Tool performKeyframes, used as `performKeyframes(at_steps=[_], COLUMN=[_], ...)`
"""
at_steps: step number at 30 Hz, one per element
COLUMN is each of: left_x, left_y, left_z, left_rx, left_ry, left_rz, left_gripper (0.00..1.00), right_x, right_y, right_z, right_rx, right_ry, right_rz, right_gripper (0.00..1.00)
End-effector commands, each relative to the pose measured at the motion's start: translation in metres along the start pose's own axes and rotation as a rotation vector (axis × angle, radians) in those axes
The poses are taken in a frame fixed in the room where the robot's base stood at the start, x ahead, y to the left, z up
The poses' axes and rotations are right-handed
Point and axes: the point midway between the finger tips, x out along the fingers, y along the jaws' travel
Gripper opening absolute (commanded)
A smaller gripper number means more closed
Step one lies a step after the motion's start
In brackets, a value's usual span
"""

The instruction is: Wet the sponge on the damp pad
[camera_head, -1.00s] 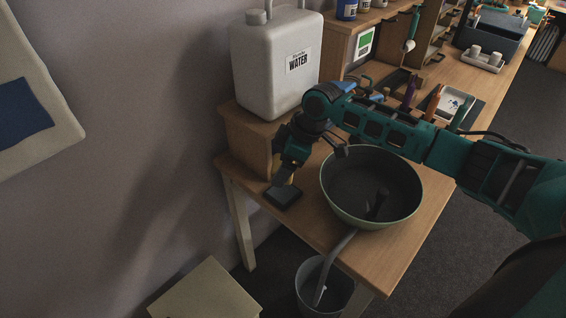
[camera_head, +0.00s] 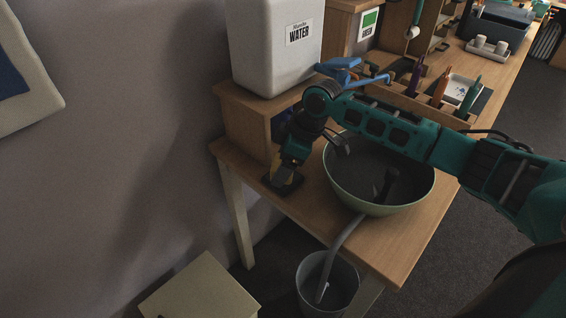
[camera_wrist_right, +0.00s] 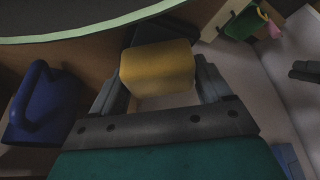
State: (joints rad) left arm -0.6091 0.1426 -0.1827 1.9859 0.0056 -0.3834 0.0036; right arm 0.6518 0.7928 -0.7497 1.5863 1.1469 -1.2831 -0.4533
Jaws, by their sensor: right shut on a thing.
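My right gripper (camera_wrist_right: 158,88) is shut on a yellow sponge (camera_wrist_right: 158,66), held between its two fingers. In the head view the right gripper (camera_head: 280,172) points down at the left edge of the table, and a bit of the yellow sponge (camera_head: 275,172) shows. The dark square damp pad (camera_head: 283,186) lies on the table directly under it. The pad's dark edge (camera_wrist_right: 160,31) also shows beyond the sponge in the wrist view. The sponge is at the pad, but I cannot tell whether it is touching. My left gripper is out of view.
A large green-rimmed basin (camera_head: 372,200) stands right of the pad, under my right arm. A white water container (camera_head: 265,55) stands on a wooden riser (camera_head: 247,125) behind. A blue object (camera_wrist_right: 42,105) shows in the wrist view. A grey bucket (camera_head: 345,285) stands below the table.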

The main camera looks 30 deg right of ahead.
Motion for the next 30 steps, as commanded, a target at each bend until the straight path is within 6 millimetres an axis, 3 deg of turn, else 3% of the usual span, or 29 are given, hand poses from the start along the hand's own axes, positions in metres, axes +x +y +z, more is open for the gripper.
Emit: performKeyframes(at_steps=[30], left_x=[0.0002], left_y=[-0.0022], left_z=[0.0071], left_rx=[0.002], left_ry=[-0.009], left_rz=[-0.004], left_gripper=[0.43], right_x=[0.0064], right_y=[0.0002], right_z=[0.0027], right_rx=[0.001], right_ry=[0.0], right_rz=[0.0], right_gripper=[0.54])
